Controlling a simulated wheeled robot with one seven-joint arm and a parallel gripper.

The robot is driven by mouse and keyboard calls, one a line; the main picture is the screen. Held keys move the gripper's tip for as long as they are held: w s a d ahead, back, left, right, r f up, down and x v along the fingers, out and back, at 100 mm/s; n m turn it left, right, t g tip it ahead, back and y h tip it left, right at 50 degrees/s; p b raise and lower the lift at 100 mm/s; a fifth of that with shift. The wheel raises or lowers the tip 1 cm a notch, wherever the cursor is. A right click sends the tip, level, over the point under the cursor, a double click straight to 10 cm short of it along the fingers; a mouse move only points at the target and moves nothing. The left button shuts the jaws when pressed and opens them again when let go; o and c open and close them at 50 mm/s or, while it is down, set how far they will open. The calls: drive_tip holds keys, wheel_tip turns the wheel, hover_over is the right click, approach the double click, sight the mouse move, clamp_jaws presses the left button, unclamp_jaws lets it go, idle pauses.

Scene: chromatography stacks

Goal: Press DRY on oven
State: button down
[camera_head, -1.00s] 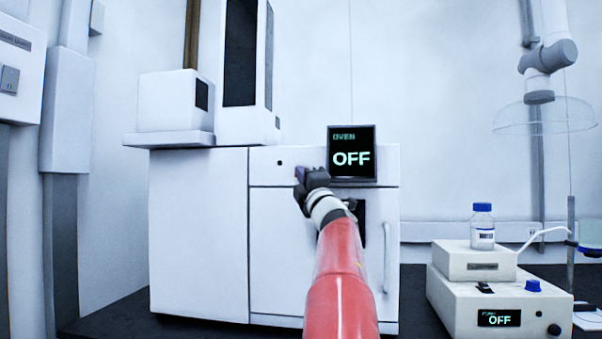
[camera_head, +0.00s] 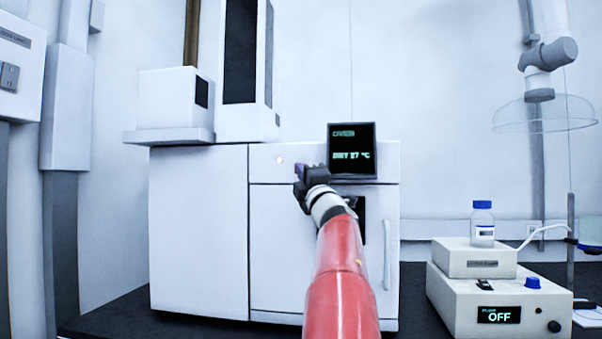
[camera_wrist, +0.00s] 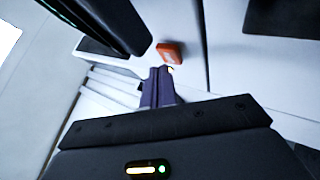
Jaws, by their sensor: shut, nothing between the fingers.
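The oven (camera_head: 200,240) is a large white cabinet in the middle of the head view. Its black display (camera_head: 351,140) stands at its top right and shows "OVEN" and a second line that looks like "DRY" with a temperature in °C. My gripper (camera_head: 299,172) is shut and empty, just right of and below the lamp, in front of the panel. In the wrist view the closed purple fingertips (camera_wrist: 160,72) point at an orange button (camera_wrist: 170,52). I cannot tell whether they touch it.
A white box (camera_head: 166,100) and a tall unit with a dark window (camera_head: 241,60) stand on the cabinet. To the right, a white instrument (camera_head: 455,300) reads "OFF" and carries a blue-capped bottle (camera_head: 482,225). A vertical handle (camera_head: 387,255) is on the oven front.

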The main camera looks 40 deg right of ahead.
drive_tip(key=shift+s+a, duration=0.2)
drive_tip(key=shift+s+a+b, duration=1.5)
drive_tip(key=shift+s+a, duration=0.1)
drive_tip(key=shift+a, duration=0.3)
drive_tip(key=s+a+f+m+g, duration=0.3)
drive_tip(key=a+f+m, duration=0.25)
drive_tip(key=f, duration=0.35)
drive_tip(key=s+a+f+m+g, duration=0.2)
drive_tip(key=a+f+m+g, duration=0.3)
drive_tip(key=f, duration=0.4)
drive_tip(key=s+a+f+m+g, duration=0.2)
drive_tip(key=s+a+f+m, duration=0.15)
drive_tip(key=a+f, duration=0.45)
drive_tip(key=s+a+f+g+y, duration=0.2)
drive_tip(key=s+a+f, duration=0.3)
drive_tip(key=f, duration=0.3)
drive_tip(key=s+a+f+m+g+y, duration=0.1)
drive_tip(key=s+a+f+g+y, duration=0.1)
drive_tip(key=s+f, duration=0.5)
drive_tip(key=s+a+f+m+g+y, duration=0.1)
drive_tip(key=s+a+f+g+y, duration=0.1)
drive_tip(key=s+a+f+g, duration=0.2)
drive_tip(key=s+a+f, duration=0.1)
drive_tip(key=a+f, duration=0.2)
drive_tip(key=f, duration=0.3)
drive_tip(key=shift+s+a, duration=0.35)
drive_tip(key=shift+s, duration=0.05)
